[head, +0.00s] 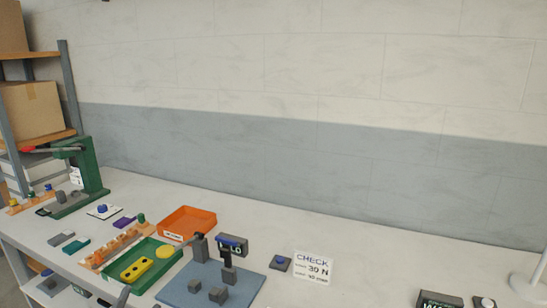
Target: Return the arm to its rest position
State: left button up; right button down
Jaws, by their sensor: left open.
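I cannot make out either of my arms or grippers in the head view. No gripper shows over the bench (400,252) or against the wall, and nothing on the bench is visibly held. Whether my arms are at rest cannot be seen here.
A green press (92,168) stands at the back left. An orange tray (205,218), a green tray (118,284) with a yellow part (138,269) and a blue plate (180,292) with grey blocks are mid-bench. A CHECK card (314,267) lies right of them. The bench's right half is mostly clear.

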pick_arm(q)
jog(key=s+f+n+g+y, duration=0.1)
jog(key=s+f+n+g, duration=0.25)
jog(key=s+f, duration=0.4)
jog(key=s+f+n+g+y, duration=0.1)
jog(key=s+f+n+g, duration=0.3)
jog(key=f, duration=0.6)
jog(key=s+d+f+g+h, duration=0.2)
jog(key=s+d+f+g, duration=0.2)
jog(key=s, duration=0.5)
jog(key=s+d+f+g+h, duration=0.1)
jog(key=s+d+f+g, duration=0.3)
jog(key=s, duration=0.6)
jog(key=s+d+f+x, duration=0.1)
jog(key=s+x, duration=0.2)
jog(key=x, duration=0.9)
jog(key=s+f+x, duration=0.1)
jog(key=s+x, duration=0.2)
jog(key=x, duration=1)
jog(key=s+f, duration=0.5)
jog(key=f, duration=0.3)
jog(key=s+f+h, duration=0.1)
jog(key=s+f, duration=0.4)
jog(key=f, duration=0.4)
jog(key=shift+a, duration=0.2)
